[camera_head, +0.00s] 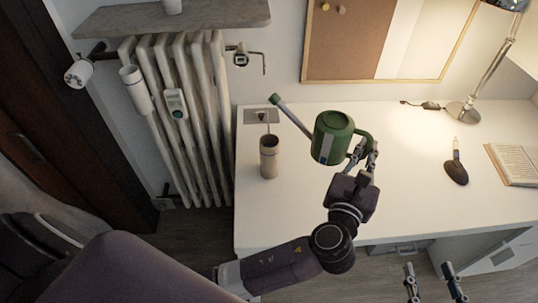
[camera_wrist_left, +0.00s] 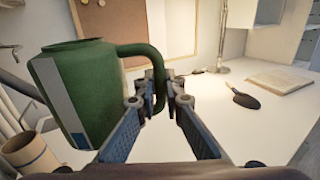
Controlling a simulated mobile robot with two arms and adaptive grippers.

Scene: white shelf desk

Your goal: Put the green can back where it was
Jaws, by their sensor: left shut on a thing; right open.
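The green can (camera_head: 332,138) is a watering can with a long thin spout to the left and a curved handle on its right. My left gripper (camera_head: 369,153) is shut on its handle, and the can looks held above the white desk (camera_head: 405,188), close to upright. In the left wrist view the can (camera_wrist_left: 85,90) fills the left side, and its handle passes between the fingertips of the gripper (camera_wrist_left: 160,98). My right gripper (camera_head: 432,272) is open and empty at the bottom of the head view, in front of the desk.
A beige cylindrical cup (camera_head: 268,160) stands on the desk left of the can. A desk lamp (camera_head: 466,108), a dark trowel-like tool (camera_head: 456,172) and an open book (camera_head: 515,163) lie to the right. A radiator (camera_head: 185,110) and a shelf (camera_head: 170,18) are at left.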

